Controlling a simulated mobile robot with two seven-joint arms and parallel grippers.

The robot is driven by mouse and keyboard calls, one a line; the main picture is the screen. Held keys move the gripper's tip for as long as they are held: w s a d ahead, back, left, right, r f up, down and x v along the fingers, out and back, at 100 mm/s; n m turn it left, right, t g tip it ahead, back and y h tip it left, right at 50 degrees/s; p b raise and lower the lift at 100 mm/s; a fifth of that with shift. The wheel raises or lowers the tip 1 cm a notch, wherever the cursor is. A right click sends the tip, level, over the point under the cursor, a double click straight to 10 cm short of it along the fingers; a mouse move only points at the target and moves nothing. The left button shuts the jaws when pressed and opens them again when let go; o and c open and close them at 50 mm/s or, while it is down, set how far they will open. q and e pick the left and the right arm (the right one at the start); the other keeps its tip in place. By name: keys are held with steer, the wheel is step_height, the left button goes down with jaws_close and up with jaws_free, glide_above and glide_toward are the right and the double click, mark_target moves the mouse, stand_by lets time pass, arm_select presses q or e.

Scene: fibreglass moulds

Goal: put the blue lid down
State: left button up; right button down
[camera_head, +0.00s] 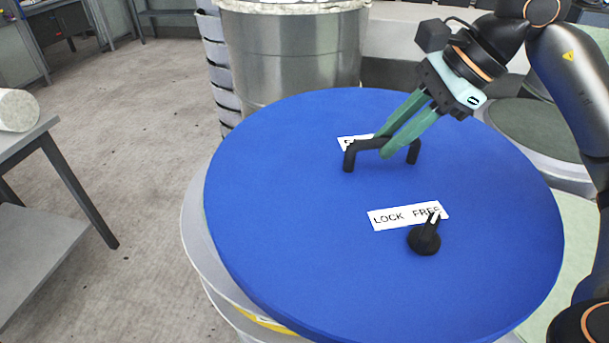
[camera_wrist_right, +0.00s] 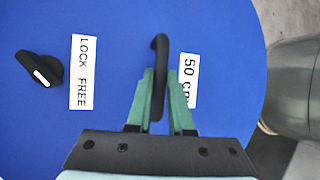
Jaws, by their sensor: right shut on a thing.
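The large round blue lid (camera_head: 285,190) fills the middle of the head view. It has a black bar handle (camera_head: 349,160), a black knob (camera_head: 424,241) and a white label reading "LOCK FREE" (camera_head: 390,218). My right gripper (camera_head: 386,146) reaches in from the upper right and is shut on the handle. In the right wrist view the green fingers (camera_wrist_right: 161,88) stand on either side of the handle (camera_wrist_right: 160,50), above the blue lid (camera_wrist_right: 120,25). A pale round rim (camera_head: 192,225) shows under the lid's left edge. I cannot tell whether the lid touches it. My left gripper is out of view.
A metal drum (camera_head: 290,55) stands right behind the lid. A grey table (camera_head: 45,235) with a white roll (camera_head: 17,110) is at the left. A round green-topped container (camera_head: 545,128) is at the right. Bare floor (camera_head: 130,120) lies between table and lid.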

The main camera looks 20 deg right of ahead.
mark_target(335, 137)
steer(key=shift+w+a, duration=0.1)
steer(key=shift+w, duration=0.3)
steer(key=w+f, duration=0.1)
steer(key=w, duration=0.1)
steer(key=w+a+f+p, duration=0.1)
steer(key=w, duration=0.2)
steer(key=w+a+f, duration=0.1)
steer(key=w, duration=0.2)
steer(key=shift+a+f+p, duration=0.1)
steer(key=shift+f+p, duration=0.1)
steer(key=shift+p, duration=0.2)
steer(key=w+f, duration=0.2)
steer(key=f, duration=0.1)
steer(key=w+a+f, duration=0.1)
steer(key=w, duration=0.1)
steer(key=shift+f, duration=0.4)
steer(key=shift+w+f, duration=0.2)
steer(key=shift+f, duration=0.55)
steer(key=shift+w+f, duration=0.15)
steer(key=shift+f, duration=0.6)
steer(key=shift+w+f, duration=0.2)
steer(key=shift+f, duration=0.55)
steer(key=c, duration=1.2)
jaws_free()
steer(key=shift+f, duration=0.1)
steer(key=shift+c, duration=0.2)
steer(key=o, duration=0.4)
steer(key=shift+s, duration=0.1)
